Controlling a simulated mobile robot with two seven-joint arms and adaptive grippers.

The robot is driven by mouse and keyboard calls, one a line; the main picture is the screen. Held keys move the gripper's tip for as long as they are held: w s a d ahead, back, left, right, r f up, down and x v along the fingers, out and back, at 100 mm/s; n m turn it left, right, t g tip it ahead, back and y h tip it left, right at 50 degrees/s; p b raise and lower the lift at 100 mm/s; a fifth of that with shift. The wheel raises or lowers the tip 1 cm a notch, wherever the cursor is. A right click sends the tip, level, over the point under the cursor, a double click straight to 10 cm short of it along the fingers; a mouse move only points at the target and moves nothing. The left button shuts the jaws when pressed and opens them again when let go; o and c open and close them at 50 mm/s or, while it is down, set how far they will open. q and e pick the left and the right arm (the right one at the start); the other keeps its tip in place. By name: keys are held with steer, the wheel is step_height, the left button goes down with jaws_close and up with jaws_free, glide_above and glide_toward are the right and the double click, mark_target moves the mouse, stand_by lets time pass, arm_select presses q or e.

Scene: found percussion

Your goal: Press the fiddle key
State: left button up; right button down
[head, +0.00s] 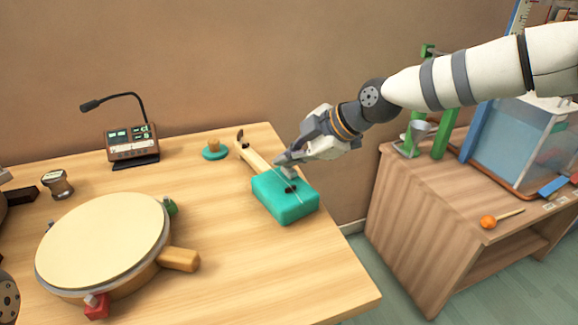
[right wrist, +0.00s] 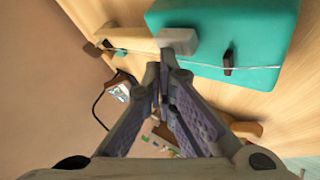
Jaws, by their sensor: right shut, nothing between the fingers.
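The fiddle has a teal box body (head: 286,200) and a pale wooden neck (head: 255,157) with dark pegs at its far end. In the right wrist view its teal body (right wrist: 262,30) fills the upper right, with a string over a small dark bridge (right wrist: 228,62). A pale grey-beige block (right wrist: 178,40), perhaps the key, sits where neck meets body. My right gripper (head: 279,162) is shut and empty, at the neck end of the body. Its fingertips (right wrist: 164,62) are right beside the block; I cannot tell whether they touch. My left gripper is not in view.
A large round drum (head: 103,238) with a wooden handle lies at the left of the table. A console with a gooseneck microphone (head: 133,143) and a teal dish (head: 215,152) stand behind. A wooden cabinet with a clear tank (head: 518,145) stands right, across a gap.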

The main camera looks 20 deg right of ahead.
mark_target(289, 170)
steer(key=shift+f, duration=0.2)
steer(key=shift+r, duration=0.15)
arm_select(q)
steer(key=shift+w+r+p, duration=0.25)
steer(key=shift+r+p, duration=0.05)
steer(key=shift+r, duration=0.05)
arm_select(e)
steer(key=shift+r, duration=0.9)
steer(key=shift+r, duration=0.1)
